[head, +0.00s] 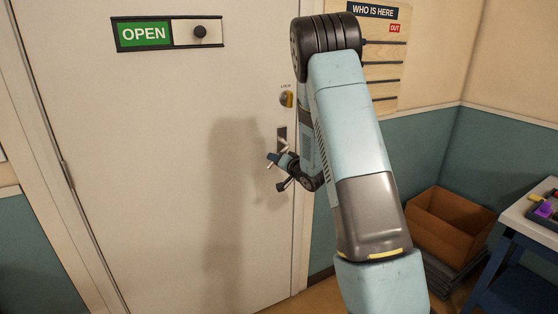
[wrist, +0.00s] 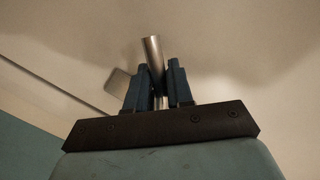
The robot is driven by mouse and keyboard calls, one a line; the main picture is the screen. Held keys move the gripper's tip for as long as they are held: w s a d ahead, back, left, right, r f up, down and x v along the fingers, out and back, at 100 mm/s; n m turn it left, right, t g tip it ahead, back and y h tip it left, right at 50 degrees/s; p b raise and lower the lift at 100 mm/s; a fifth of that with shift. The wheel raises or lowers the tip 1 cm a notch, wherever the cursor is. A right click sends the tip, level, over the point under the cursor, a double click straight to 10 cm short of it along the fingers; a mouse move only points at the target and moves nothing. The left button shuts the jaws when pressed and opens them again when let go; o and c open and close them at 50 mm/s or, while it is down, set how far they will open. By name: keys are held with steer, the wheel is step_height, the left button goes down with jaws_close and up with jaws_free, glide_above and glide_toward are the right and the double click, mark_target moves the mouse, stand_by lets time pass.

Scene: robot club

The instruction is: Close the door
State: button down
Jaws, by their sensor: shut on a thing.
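The white door (head: 150,110) fills the left half of the head view, with a hinge on its left edge. Its metal handle (head: 282,140) is at the right edge, below a brass lock (head: 287,98). My gripper (head: 278,160) is at the handle, partly hidden by my wrist. In the wrist view, the two dark fingers of my gripper (wrist: 157,88) are shut on the metal handle bar (wrist: 152,50), which sticks up between them. The door's right edge lies near the frame, partly behind my arm; I cannot tell whether it is flush.
An OPEN sign with a black slider knob (head: 168,33) is on the door. A "WHO IS HERE" board (head: 385,55) hangs on the wall right of it. A cardboard box (head: 447,225) and a table (head: 520,225) with a tray stand at the right.

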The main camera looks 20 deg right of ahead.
steer(key=shift+w+d, duration=0.15)
steer(key=shift+d, duration=0.1)
steer(key=shift+w+a, duration=0.25)
steer(key=shift+w, duration=0.05)
steer(key=c, duration=1.1)
jaws_free()
steer(key=shift+y, duration=0.3)
steer(key=v, duration=1.3)
steer(key=shift+s, duration=0.4)
